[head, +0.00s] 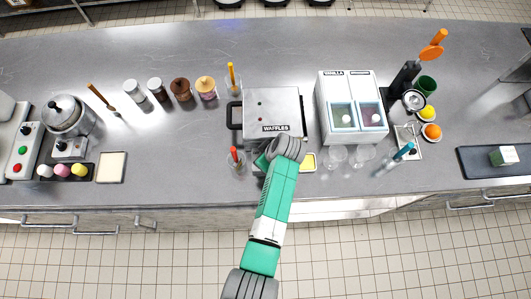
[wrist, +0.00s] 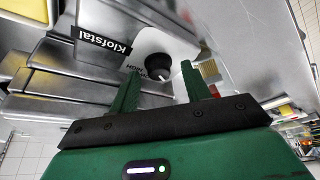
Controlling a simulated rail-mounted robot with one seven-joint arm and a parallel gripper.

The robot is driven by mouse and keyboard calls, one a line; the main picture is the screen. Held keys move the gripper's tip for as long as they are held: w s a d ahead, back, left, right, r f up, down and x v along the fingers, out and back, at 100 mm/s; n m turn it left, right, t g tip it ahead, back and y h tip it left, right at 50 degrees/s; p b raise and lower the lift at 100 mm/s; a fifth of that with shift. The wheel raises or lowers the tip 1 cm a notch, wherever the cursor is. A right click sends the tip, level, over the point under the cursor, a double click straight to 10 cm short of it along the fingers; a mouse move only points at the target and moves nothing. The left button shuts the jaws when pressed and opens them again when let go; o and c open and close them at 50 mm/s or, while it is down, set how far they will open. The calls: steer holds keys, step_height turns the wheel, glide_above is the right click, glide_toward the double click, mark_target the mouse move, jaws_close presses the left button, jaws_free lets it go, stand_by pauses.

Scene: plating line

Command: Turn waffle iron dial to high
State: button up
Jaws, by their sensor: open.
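The waffle iron (head: 273,105), a grey box with a WAFFLES label and a black handle at its left, stands on the counter in the middle of the head view. My arm reaches its front edge there and hides the dial. In the wrist view, the round black dial (wrist: 158,64) sits on a white panel with partly visible lettering beside it. My gripper (wrist: 161,70) is open, its two green fingers on either side of the dial in the picture. I cannot tell whether they touch it. The dial's exact setting is unclear.
A glass with a red-handled tool (head: 237,160) stands just left of my arm. A yellow-topped tray (head: 308,162) and clear glasses (head: 335,157) are to the right. The vanilla dispenser (head: 347,105) stands right of the iron. The counter behind the iron is clear.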

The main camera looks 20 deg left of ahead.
steer(key=c, duration=1)
steer(key=m+t+p, duration=0.1)
steer(key=m, duration=0.2)
steer(key=shift+s+r+h+p, duration=0.1)
steer(key=shift+r+h+p, duration=0.05)
steer(key=shift+h+p, duration=0.2)
steer(key=m, duration=0.2)
steer(key=m+t+h+p, duration=0.1)
steer(key=m, duration=0.1)
steer(key=shift+s+a+m+p, duration=0.2)
steer(key=shift+m+p, duration=0.1)
steer(key=shift+m, duration=0.1)
steer(key=m+t+h, duration=0.1)
steer(key=m, duration=0.2)
steer(key=shift+a+h, duration=0.1)
steer(key=shift+h, duration=0.15)
steer(key=shift+a+m+h, duration=0.1)
steer(key=shift+m+h, duration=0.6)
steer(key=shift+m, duration=1.3)
steer(key=shift+f, duration=0.2)
